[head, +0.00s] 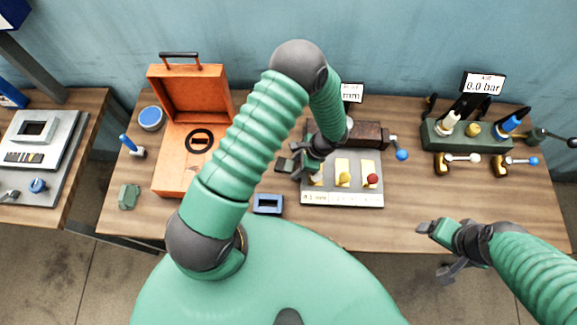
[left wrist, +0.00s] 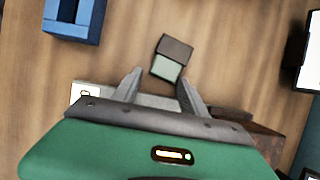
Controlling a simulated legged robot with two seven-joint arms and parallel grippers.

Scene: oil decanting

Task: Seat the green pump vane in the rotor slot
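My left gripper (head: 291,167) hangs over the middle of the bench, left of the grey panel. In the left wrist view its two fingers (left wrist: 157,76) are spread, with a gap between them. A small block (left wrist: 167,67), pale green on one face and brown on the other, lies just beyond the tips, nearer the right finger; it may be the green vane. I cannot tell if it touches that finger. I cannot pick out this block in the head view. No rotor slot can be made out for sure. My right gripper (head: 436,249) is open and empty off the front edge.
A blue frame (head: 267,204) lies near the front edge. An open orange case (head: 170,170) stands left, a green block (head: 130,196) beside it. The grey panel (head: 342,198) carries several knobs. A green fixture (head: 440,143) stands right. The front right bench is clear.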

